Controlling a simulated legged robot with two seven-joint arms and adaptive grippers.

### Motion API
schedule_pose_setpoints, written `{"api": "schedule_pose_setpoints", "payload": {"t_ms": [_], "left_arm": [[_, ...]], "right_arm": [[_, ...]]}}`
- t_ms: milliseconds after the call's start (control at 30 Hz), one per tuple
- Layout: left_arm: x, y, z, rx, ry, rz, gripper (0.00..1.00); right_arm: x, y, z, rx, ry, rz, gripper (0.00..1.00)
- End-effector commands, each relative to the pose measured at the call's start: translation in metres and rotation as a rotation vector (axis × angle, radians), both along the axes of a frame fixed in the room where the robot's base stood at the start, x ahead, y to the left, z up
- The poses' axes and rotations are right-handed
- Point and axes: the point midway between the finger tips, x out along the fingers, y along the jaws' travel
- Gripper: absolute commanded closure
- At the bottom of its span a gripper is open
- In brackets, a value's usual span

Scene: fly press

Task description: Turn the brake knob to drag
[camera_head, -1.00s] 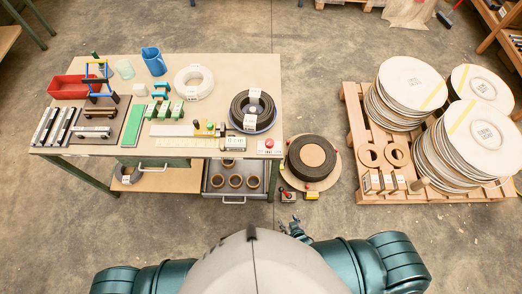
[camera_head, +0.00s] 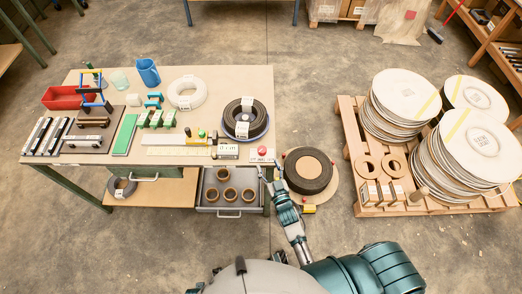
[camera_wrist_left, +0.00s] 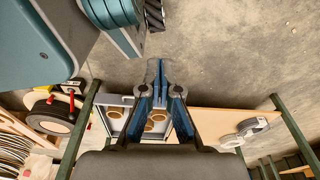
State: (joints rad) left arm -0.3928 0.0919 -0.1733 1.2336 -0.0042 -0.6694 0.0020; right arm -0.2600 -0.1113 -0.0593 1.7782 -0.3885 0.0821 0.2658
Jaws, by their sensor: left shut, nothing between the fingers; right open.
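No brake knob or drag marking can be made out for certain. A red round knob (camera_head: 262,151) sits on a pale plate at the table's front right corner. A coil turntable (camera_head: 331,172) stands on the floor right of the table, with small red and yellow parts at its front edge. My right gripper (camera_head: 271,170) is open and empty, just in front of that table corner and left of the turntable, its fingers pointing toward the red knob and apart from it. My left gripper (camera_wrist_left: 160,80) is shut and empty in the left wrist view, with the drawer behind it.
The work table (camera_head: 235,80) carries a dark coil (camera_head: 239,108), a white coil and tools. An open drawer (camera_head: 226,210) with several brown rings juts out below its front. A pallet (camera_head: 350,128) with stacked discs stands right. Floor between turntable and pallet is clear.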

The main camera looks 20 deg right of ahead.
Motion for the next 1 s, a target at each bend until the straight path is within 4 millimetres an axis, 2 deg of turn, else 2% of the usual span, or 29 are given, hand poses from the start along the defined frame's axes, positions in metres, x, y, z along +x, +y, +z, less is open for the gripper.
{"api": "schedule_pose_setpoints", "payload": {"t_ms": [100,300,500,767,800,1000], "left_arm": [[0.004,-0.001,0.001,-0.003,-0.004,0.001,1.00],[0.009,-0.002,0.005,-0.003,-0.005,0.001,1.00],[0.015,-0.003,0.009,-0.003,-0.009,0.001,1.00],[0.015,0.001,0.011,0.001,-0.011,0.001,1.00],[0.014,0.001,0.011,0.001,-0.010,0.002,1.00],[0.010,0.001,0.009,0.001,-0.003,0.002,1.00]], "right_arm": [[0.030,0.002,0.000,-0.001,-0.003,0.000,0.36],[0.065,0.005,-0.001,-0.002,-0.001,0.001,0.36],[0.080,0.006,0.000,-0.002,0.000,0.000,0.36],[0.082,0.006,0.000,-0.002,0.000,0.000,0.36],[0.082,0.005,0.000,-0.002,0.000,0.000,0.39],[0.081,0.005,0.000,-0.002,0.001,0.000,0.89]]}}
